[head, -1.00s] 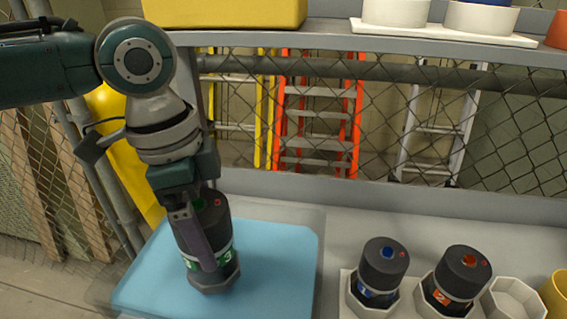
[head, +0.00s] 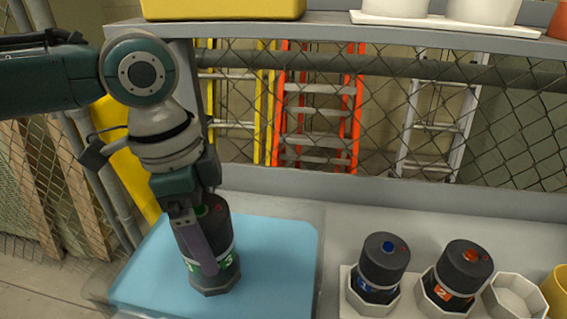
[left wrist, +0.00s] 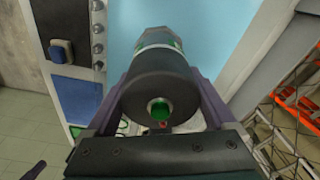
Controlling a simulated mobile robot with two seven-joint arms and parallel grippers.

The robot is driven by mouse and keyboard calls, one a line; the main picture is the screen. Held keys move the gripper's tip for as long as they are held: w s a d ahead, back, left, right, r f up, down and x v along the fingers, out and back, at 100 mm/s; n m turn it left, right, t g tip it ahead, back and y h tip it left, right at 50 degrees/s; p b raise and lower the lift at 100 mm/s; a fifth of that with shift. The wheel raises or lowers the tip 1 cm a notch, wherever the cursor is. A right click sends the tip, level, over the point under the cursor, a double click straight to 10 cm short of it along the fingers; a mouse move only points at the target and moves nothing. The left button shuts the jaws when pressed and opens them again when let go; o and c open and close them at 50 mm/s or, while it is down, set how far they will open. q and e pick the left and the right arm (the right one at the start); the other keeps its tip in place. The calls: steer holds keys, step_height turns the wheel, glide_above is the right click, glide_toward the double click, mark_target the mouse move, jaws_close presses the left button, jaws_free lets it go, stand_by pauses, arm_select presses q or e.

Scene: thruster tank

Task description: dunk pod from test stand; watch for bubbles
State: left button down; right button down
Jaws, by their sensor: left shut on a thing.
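A dark grey pod (head: 220,250) with a green button and a green label marked 3 is upright over the light-blue water surface of the tank (head: 285,240). My left gripper (head: 203,268) is shut on it, its fingers along the pod's sides. The pod (left wrist: 157,92) also shows in the left wrist view, green button toward the camera, between the fingers. I cannot tell whether its base touches the water. No bubbles show. My right gripper is in neither view.
On the white test stand (head: 349,285), the blue-marked pod 1 (head: 383,265) and orange-marked pod 2 (head: 460,272) sit in cups beside an empty cup (head: 517,300). A shelf (head: 330,33) runs above. A panel with knobs (left wrist: 97,30) adjoins the tank. A chain-link fence stands behind.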

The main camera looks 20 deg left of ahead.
arm_select(q)
steer(key=shift+f+b, duration=0.3)
steer(key=shift+f, duration=0.45)
steer(key=shift+f+b, duration=0.45)
steer(key=shift+f, duration=0.5)
steer(key=shift+f+b, duration=0.5)
steer(key=shift+f, duration=0.4)
steer(key=shift+f+b, duration=0.55)
steer(key=shift+f, duration=0.35)
steer(key=shift+f+b, duration=0.55)
steer(key=shift+f, duration=0.35)
